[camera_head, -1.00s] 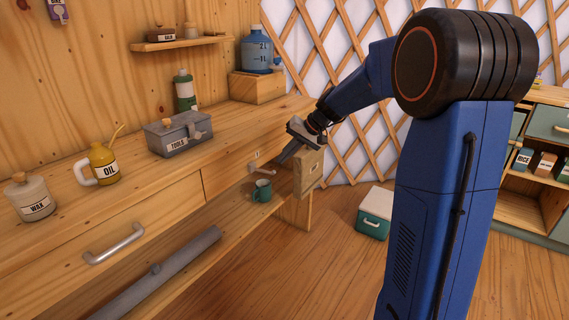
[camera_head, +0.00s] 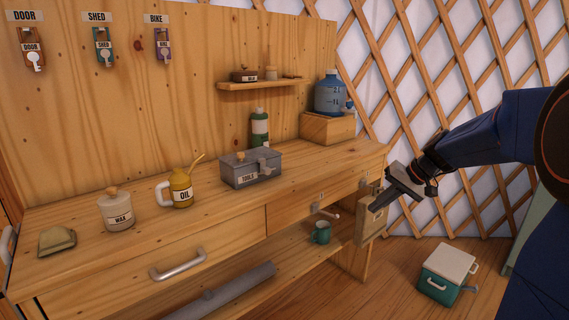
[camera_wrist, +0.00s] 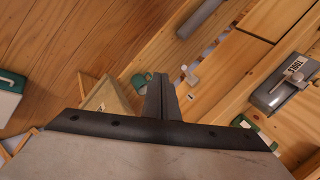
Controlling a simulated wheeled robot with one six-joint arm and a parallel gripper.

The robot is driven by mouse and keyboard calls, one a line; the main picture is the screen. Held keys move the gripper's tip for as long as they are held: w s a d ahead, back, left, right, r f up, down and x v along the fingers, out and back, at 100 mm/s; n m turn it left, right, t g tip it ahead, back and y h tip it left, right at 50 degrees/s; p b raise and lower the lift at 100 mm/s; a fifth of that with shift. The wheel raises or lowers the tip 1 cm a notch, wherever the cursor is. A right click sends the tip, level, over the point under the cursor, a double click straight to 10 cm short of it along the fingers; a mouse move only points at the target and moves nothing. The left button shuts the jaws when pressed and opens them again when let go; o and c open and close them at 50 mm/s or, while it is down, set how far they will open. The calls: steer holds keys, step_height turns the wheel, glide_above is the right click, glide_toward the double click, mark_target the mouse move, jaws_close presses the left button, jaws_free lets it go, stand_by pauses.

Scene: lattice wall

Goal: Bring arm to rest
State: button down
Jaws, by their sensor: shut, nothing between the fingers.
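My gripper (camera_head: 392,192) is at the right of the head view, beyond the right end of the wooden workbench (camera_head: 120,230). Its fingers are shut with nothing between them. My blue arm reaches in from the right edge. In the wrist view the shut fingers (camera_wrist: 160,92) point over the bench, with the grey TOOLS box (camera_wrist: 285,85) to the right and a green mug (camera_wrist: 140,80) just left of the fingers.
On the bench stand the TOOLS box (camera_head: 250,169), a yellow oil can (camera_head: 181,190), a wax jar (camera_head: 117,212) and a blue jug (camera_head: 330,95) on a wooden block. The green mug (camera_head: 321,233) is on the lower shelf. A green-and-white cooler (camera_head: 446,274) stands on the floor.

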steer(key=s+a+f+n+h, duration=0.1)
steer(key=s+a+f+h, duration=0.1)
steer(key=s, duration=1.5)
steer(key=s+a+f+n+h, duration=0.1)
steer(key=s+a+f+h, duration=0.1)
steer(key=s, duration=1.5)
steer(key=shift+s+a+n+t+h, duration=0.2)
steer(key=shift+a+n+t+h, duration=0.25)
steer(key=shift+h, duration=0.45)
